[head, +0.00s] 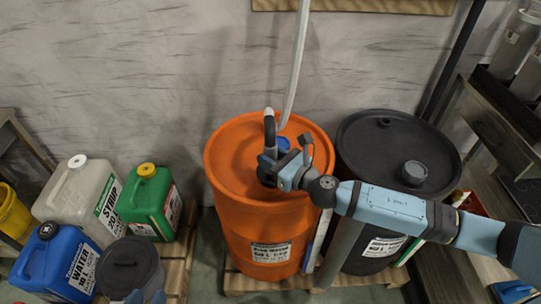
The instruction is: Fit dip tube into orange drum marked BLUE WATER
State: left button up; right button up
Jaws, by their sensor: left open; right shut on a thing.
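The orange drum (225,166) stands upright in the middle, with a white label (270,252) too small to read surely. My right gripper (272,172) is over the drum's top, shut on what looks like the dip tube's dark, bent upper part (269,128). The lower part of the tube and the drum opening under it are hidden by the gripper, so I cannot tell whether it is inside. A blue fitting (284,143) shows behind the gripper. My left gripper (147,299) is only partly in view at the bottom edge, open, near the grey canister.
A pale hose or tube (297,62) runs from above to the drum's top. A black drum (365,155) stands close right, under my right arm. White (80,190), green (150,195) and blue (55,265) jugs and a grey canister (128,268) stand left. Shelving (490,120) is at right.

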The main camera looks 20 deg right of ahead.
pick_arm(q)
jog(key=shift+f+b, duration=1.05)
jog(key=shift+f, duration=0.1)
pick_arm(e)
jog(key=shift+f, duration=1.4)
jog(key=o, duration=1.1)
jog(key=shift+s+d, duration=0.1)
jog(key=shift+s, duration=0.1)
pick_arm(q)
jog(key=shift+w+d+r+t+h+b, duration=0.35)
jog(key=shift+w+r+b, duration=0.2)
jog(key=shift+r+b, duration=0.2)
pick_arm(e)
jog(key=v, duration=1.3)
jog(key=shift+s+d, duration=0.1)
pick_arm(q)
jog(key=shift+s+f, duration=0.1)
jog(key=shift+f, duration=0.1)
